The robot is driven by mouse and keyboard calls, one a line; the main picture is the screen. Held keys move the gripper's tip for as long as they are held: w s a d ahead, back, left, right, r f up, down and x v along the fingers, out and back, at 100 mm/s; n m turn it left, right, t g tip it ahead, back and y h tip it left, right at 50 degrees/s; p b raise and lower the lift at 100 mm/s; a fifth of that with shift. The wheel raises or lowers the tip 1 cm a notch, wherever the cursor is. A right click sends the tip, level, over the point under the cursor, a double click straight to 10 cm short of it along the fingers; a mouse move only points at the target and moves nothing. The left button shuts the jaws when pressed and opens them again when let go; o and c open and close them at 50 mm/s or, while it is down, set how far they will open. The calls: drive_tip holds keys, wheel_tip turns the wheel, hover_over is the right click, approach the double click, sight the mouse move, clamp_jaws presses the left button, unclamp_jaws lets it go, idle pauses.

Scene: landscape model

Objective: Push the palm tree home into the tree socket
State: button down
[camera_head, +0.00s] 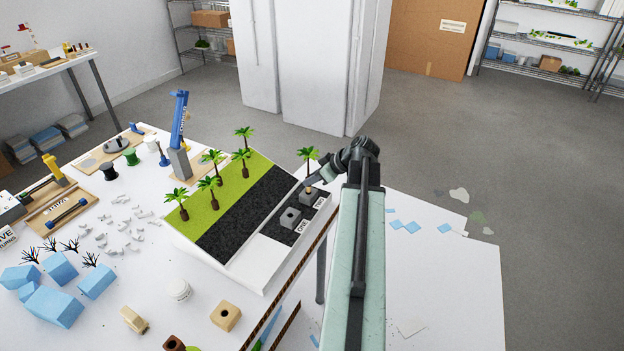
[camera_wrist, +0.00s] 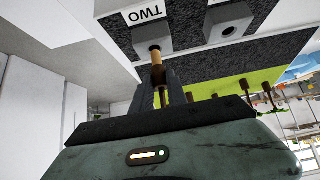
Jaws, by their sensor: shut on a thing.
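The palm tree (camera_head: 307,154) stands roughly upright at the right edge of the landscape model. My gripper (camera_head: 311,180) reaches in from the right and is shut on its trunk. In the wrist view, my gripper (camera_wrist: 158,78) holds the brown trunk (camera_wrist: 157,57), whose end meets the dark hole of the grey socket block (camera_wrist: 147,36) labelled TWO. I cannot tell how deep the trunk sits. That block (camera_head: 309,197) is partly hidden by the trunk and gripper in the head view. A second grey block (camera_head: 290,217) with an empty hole stands beside it; it also shows in the wrist view (camera_wrist: 228,20).
Several other palms (camera_head: 215,190) stand on the green strip (camera_head: 232,196) beyond the black strip (camera_head: 245,215). Blue blocks (camera_head: 55,303), a wooden block (camera_head: 226,316) and a white jar (camera_head: 178,289) lie on the white table. The table edge runs close under the model's right side.

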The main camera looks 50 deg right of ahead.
sight(312, 194)
drive_tip(key=shift+f+b, duration=1.55)
drive_tip(key=shift+f, duration=0.1)
drive_tip(key=c, duration=1.2)
unclamp_jaws()
drive_tip(key=shift+r, duration=0.1)
drive_tip(key=shift+c, duration=0.2)
drive_tip(key=p+v, duration=0.5)
drive_tip(key=v, duration=0.2)
drive_tip(key=shift+s+r+p, duration=0.25)
drive_tip(key=shift+s+p, duration=0.05)
drive_tip(key=shift+p, duration=0.05)
